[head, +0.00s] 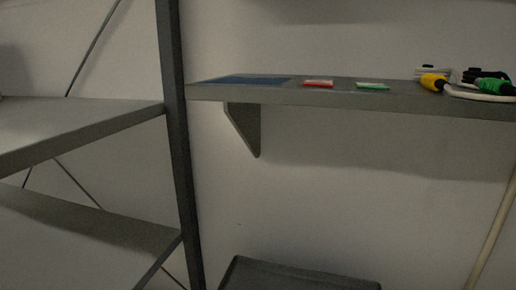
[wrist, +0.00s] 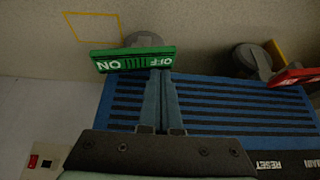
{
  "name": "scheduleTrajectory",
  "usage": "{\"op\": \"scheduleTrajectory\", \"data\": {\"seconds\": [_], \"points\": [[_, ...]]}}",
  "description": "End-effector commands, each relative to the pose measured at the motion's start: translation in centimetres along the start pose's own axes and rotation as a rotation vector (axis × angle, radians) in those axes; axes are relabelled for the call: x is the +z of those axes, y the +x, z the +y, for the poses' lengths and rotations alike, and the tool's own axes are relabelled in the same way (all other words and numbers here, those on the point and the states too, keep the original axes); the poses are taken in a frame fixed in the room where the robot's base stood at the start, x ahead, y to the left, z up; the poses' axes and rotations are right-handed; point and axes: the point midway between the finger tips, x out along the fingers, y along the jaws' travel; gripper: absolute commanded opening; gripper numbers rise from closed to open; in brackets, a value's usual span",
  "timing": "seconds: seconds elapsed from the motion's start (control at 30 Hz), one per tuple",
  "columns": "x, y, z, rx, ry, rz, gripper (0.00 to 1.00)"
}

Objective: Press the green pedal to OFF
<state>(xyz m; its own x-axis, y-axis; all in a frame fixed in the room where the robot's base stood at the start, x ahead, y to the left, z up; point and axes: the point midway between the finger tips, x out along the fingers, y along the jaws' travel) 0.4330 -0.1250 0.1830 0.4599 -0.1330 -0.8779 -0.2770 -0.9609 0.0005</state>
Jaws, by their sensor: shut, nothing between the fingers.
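In the wrist view the green pedal (wrist: 132,61) is a wide bar at the upper middle, mounted in front of a round grey part. Its white lettering appears turned over: ON is at the left end and OFF at the right end, with bars between. The bar slopes slightly, its right end higher in the picture. My gripper (wrist: 160,76) is shut and empty. Its fingertips are just below the pedal, nearer the OFF half; I cannot tell whether they touch it. The head view shows neither my gripper nor, clearly, this pedal.
A red pedal (wrist: 297,76) on a grey round mount is to the right. A blue striped panel (wrist: 235,103) lies behind my fingers. A black strip lettered RESET (wrist: 272,164) is at lower right. The head view shows a grey shelf (head: 300,95) with small items.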

Motion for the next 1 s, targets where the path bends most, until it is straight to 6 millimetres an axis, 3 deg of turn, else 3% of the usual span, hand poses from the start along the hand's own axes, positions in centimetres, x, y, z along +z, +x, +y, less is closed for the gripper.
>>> {"op": "scheduleTrajectory", "data": {"seconds": [0.8, 1.0], "points": [[-3.2, -5.7, 0.0, -0.001, 0.0, 0.001, 0.0], [-3.2, -5.9, -0.1, -0.001, -0.001, 0.001, 0.0]]}}
